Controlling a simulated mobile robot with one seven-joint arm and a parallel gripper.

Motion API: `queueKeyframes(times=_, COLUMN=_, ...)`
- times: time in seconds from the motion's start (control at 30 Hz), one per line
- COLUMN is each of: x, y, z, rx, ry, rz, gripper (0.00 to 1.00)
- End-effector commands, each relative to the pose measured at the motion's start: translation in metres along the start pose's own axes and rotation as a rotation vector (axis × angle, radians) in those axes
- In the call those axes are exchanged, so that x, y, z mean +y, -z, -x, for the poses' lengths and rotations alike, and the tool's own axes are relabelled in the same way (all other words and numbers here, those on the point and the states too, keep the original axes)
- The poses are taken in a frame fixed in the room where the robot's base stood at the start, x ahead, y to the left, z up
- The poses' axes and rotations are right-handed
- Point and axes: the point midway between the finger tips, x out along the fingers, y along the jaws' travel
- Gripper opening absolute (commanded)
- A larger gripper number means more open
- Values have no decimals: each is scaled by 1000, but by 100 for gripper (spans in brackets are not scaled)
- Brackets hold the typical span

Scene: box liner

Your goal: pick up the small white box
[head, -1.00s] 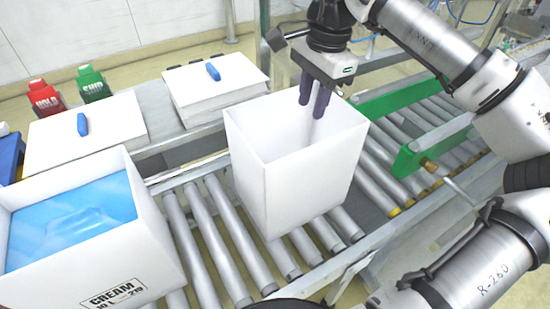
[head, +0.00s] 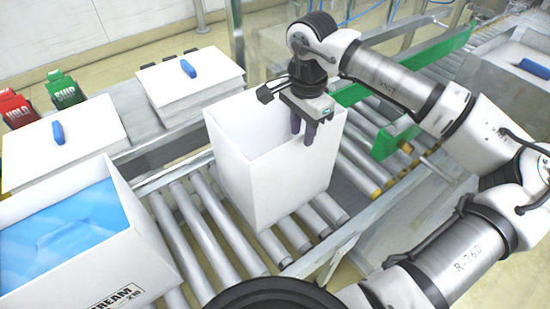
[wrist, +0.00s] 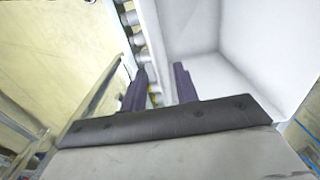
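The small white box (head: 270,190), open-topped and empty as far as I see, stands upright on the roller conveyor in the middle of the head view. Its pale inside also fills the upper right of the wrist view (wrist: 240,35). My gripper (head: 302,138) points down at the box's near right rim in the head view. In the wrist view my gripper (wrist: 160,78) has its two dark fingers apart, with the box wall appearing to run between them, one finger inside and one outside. The gripper is open. Contact with the wall cannot be told.
A larger white box (head: 130,250) with a blue liner stands at the left. A green rail (head: 395,142) and metal frame stand right of the box.

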Motion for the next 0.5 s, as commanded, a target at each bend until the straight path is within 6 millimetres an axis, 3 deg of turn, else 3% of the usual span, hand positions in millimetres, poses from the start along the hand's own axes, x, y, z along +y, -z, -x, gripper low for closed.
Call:
queueKeyframes(times=0.23, x=2, y=0, z=-30, rx=-2, ry=0, rz=1, gripper=30)
queueKeyframes(times=0.5, x=2, y=0, z=-35, rx=0, ry=0, rz=0, gripper=30)
